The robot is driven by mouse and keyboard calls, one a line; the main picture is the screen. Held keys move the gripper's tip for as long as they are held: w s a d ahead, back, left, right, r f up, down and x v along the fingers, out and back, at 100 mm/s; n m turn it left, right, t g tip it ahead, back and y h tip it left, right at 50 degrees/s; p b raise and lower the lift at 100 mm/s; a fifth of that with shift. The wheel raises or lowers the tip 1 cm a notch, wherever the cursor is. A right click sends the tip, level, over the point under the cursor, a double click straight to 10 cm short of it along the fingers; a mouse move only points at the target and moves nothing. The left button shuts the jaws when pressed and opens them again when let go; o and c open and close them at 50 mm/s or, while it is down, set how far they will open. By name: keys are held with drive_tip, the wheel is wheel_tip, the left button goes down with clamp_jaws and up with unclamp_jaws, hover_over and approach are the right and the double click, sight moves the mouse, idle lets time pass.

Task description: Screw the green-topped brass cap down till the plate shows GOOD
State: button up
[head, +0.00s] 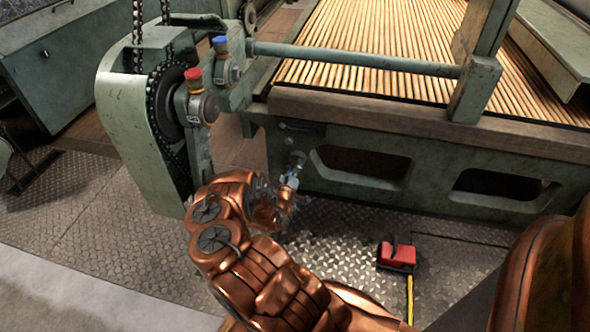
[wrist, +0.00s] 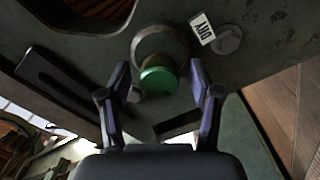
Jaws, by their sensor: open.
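The green-topped brass cap (wrist: 158,80) shows in the wrist view, in front of a round grey fitting (wrist: 160,45) on the green machine frame. A little brass shows beside its green top. A small white plate (wrist: 203,28) to its upper right reads DRY. My gripper (wrist: 160,84) is open, with one finger on each side of the cap and a gap visible to both. In the head view my gripper (head: 283,192) is low by the machine's front face, and I cannot make out the green top there.
A red-topped fitting (head: 194,78) and a blue-topped fitting (head: 221,44) stand on the machine's upper left, near an exposed chain (head: 157,100). A red pedal-like block (head: 397,256) with a yellow cable lies on the tread-plate floor. A grey bolt head (wrist: 228,40) is beside the plate.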

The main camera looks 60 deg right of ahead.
drive_tip(key=shift+w+d, duration=0.1)
drive_tip(key=shift+d, duration=0.1)
drive_tip(key=shift+c, duration=0.2)
drive_tip(key=c, duration=1.1)
